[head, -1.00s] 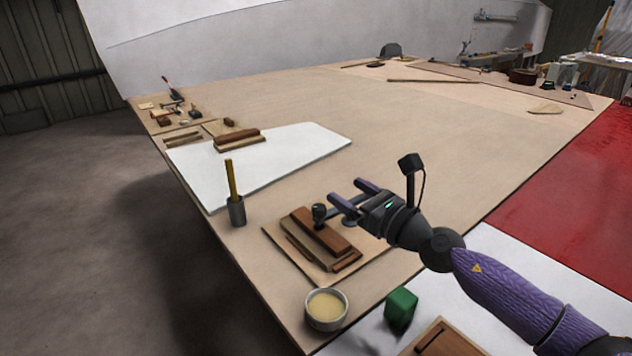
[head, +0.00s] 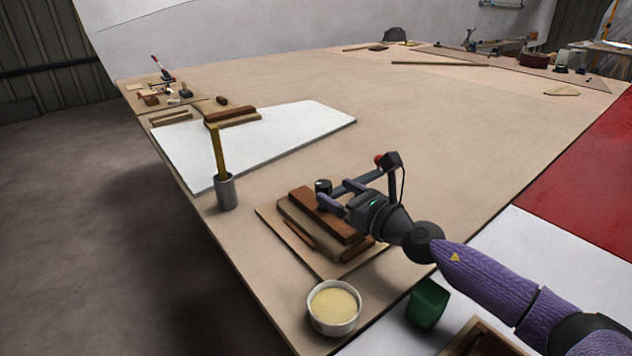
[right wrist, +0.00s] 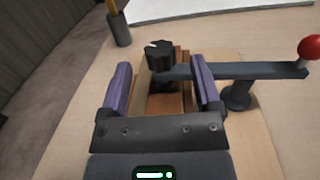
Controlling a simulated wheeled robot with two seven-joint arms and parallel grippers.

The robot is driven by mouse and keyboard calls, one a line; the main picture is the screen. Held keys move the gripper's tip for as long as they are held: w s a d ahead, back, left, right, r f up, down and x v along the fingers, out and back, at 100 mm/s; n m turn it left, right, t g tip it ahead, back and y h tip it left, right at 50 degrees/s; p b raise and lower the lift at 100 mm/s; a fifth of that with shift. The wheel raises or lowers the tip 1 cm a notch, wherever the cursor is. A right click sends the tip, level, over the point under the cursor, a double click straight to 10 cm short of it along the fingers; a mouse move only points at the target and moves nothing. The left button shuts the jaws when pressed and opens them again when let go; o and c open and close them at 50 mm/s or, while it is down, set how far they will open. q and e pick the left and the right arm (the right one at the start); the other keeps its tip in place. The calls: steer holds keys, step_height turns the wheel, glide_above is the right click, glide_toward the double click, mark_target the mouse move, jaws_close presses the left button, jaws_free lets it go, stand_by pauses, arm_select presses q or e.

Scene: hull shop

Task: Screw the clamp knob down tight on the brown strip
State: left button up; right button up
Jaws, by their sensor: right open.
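The clamp knob (head: 323,186) is black and lobed, with a pale mark on top in the right wrist view (right wrist: 158,56). It sits at the end of a dark clamp arm (right wrist: 235,71) with a red ball (right wrist: 309,47) at its other end. The brown strip (head: 318,214) lies on a stack of wood on a board, below the knob. Whether the knob's foot touches the strip is hidden. My right gripper (head: 340,194) is open. In the wrist view its fingers (right wrist: 161,68) stand either side of the knob, which is near their tips, apparently untouched. My left gripper is not in view.
A grey cup (head: 226,192) with a yellow stick stands left of the board. A white panel (head: 280,140) lies farther back. The middle of the table is clear.

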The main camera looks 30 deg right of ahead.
mark_target(318, 181)
steer(key=shift+w+a+b, duration=0.1)
steer(key=shift+w+a, duration=0.05)
steer(key=shift+w, duration=0.9)
steer(key=shift+w+a+b, duration=0.1)
steer(key=shift+w+a, duration=0.1)
steer(key=shift+w, duration=0.8)
steer(key=shift+w+a+b, duration=0.1)
steer(key=shift+w+a, duration=0.05)
steer(key=shift+w, duration=0.9)
